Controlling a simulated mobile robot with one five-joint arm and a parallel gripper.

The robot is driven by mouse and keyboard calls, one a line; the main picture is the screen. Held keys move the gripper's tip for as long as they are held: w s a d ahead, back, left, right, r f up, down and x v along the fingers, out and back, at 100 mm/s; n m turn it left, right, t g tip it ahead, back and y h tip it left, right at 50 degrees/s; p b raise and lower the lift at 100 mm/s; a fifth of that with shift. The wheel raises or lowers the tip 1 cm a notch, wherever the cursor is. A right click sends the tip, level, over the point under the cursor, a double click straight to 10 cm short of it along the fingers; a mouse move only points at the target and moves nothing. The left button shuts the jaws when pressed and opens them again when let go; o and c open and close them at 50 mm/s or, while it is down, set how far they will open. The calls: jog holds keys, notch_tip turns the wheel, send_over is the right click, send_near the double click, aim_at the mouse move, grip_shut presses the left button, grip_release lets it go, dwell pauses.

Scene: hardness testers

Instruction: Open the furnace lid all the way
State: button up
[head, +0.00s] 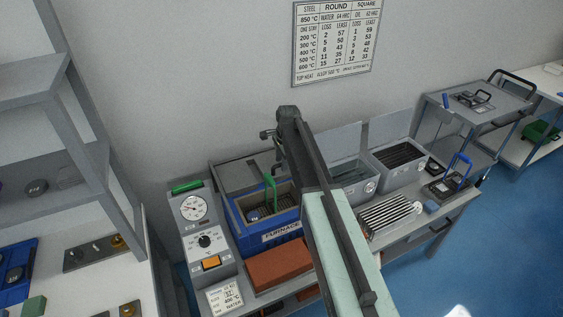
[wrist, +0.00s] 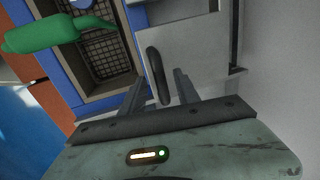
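The blue furnace (head: 283,237) stands on the bench with its chamber uncovered. In the wrist view the lid (wrist: 195,42) lies right of the chamber, with a dark bar handle (wrist: 154,68). My gripper (wrist: 160,77) is open, one finger on each side of the handle's lower part, with gaps visible. I cannot tell whether a finger touches it. A mesh basket (wrist: 105,55) with a green handle (wrist: 60,34) sits in the chamber. In the head view my arm hides the gripper's surroundings.
A control panel with a gauge (head: 194,208) stands left of the furnace and a red-brown brick block (head: 280,265) in front. Two grey tanks with raised lids (head: 398,158) are to the right, beside a striped rack (head: 389,214). A wall (head: 240,80) rises behind.

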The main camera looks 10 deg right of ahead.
notch_tip(320, 180, up, 8)
jog(key=s+p, duration=0.1)
jog(key=p, duration=0.6)
jog(key=shift+s+d+f+p, duration=0.15)
jog(key=shift+s+d+p, duration=0.1)
jog(key=shift+p, duration=0.1)
jog(key=s+d+n+g, duration=0.1)
jog(key=s+d+n, duration=0.1)
jog(key=s+n, duration=0.5)
jog(key=s+d+n+g, duration=0.1)
jog(key=s+n, duration=0.6)
jog(key=s, duration=1.3)
jog(key=shift+s+d+f+h, duration=0.25)
jog(key=shift+d+h, duration=0.05)
jog(key=shift+d, duration=0.45)
